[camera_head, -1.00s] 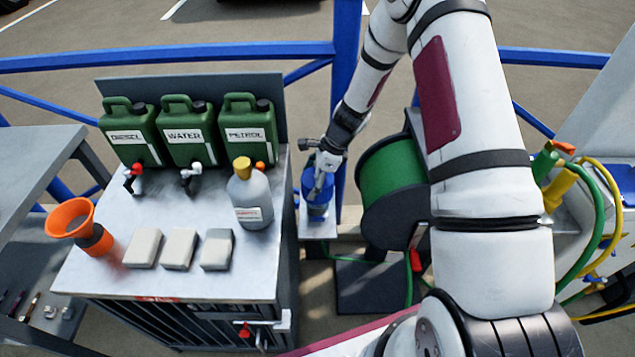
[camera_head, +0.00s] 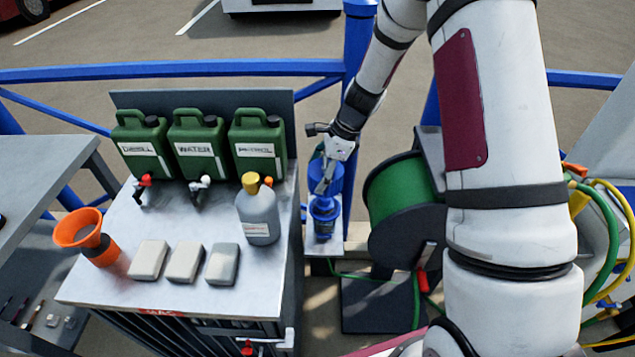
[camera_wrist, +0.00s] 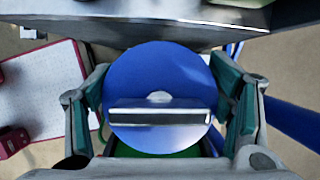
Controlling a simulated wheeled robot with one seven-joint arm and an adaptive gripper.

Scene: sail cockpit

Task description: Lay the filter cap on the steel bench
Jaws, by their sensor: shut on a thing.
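My gripper (camera_wrist: 160,105) is shut on the filter cap, a round blue disc (camera_wrist: 155,75) with a raised pale-edged bar across its top in the wrist view. The fingers grip it at its left and right sides. In the head view, my gripper (camera_head: 328,178) is above the blue filter housing (camera_head: 323,213), just right of the steel-topped bench (camera_head: 200,228). The cap is partly hidden by my fingers there, and I cannot tell how wide the gap to the housing is.
Several green jerrycans (camera_head: 203,145) line the bench's back. A grey bottle (camera_head: 258,215), an orange funnel (camera_head: 82,232) and pale blocks (camera_head: 185,263) stand on it. Bare steel lies mid-bench. A green hose reel (camera_head: 400,190) is right of my gripper. A grey table (camera_head: 45,185) stands left.

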